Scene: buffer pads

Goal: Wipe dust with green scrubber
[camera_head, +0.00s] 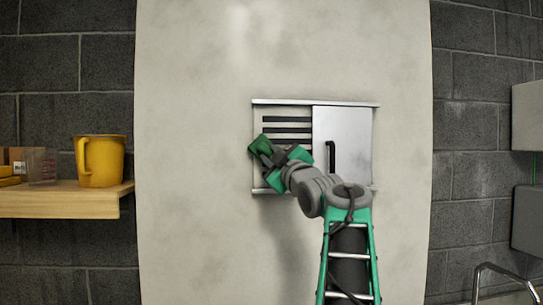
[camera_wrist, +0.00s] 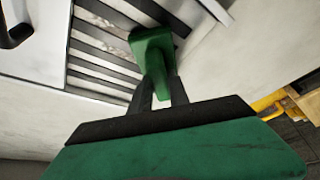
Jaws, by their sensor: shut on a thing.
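My gripper (camera_head: 268,152) is shut on the green scrubber (camera_head: 258,145) at the left edge of the slatted vent (camera_head: 286,119) on the wall. In the wrist view, the fingers (camera_wrist: 162,95) point away from me and the scrubber (camera_wrist: 152,42) sits between their tips, in front of the dark slats (camera_wrist: 105,48). I cannot tell whether the scrubber touches the vent. No distinct dust patch can be made out; faint grey smudges show on the pale wall panel (camera_head: 205,190). My arm covers the lower part of the vent.
A metal door (camera_head: 351,130) with a black handle (camera_head: 331,155) covers the vent's right half. Metal rails (camera_head: 315,102) run above and below. A wooden shelf (camera_head: 60,203) at left holds a yellow jug (camera_head: 100,163) and small boxes. Grey boxes (camera_head: 527,115) hang at far right.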

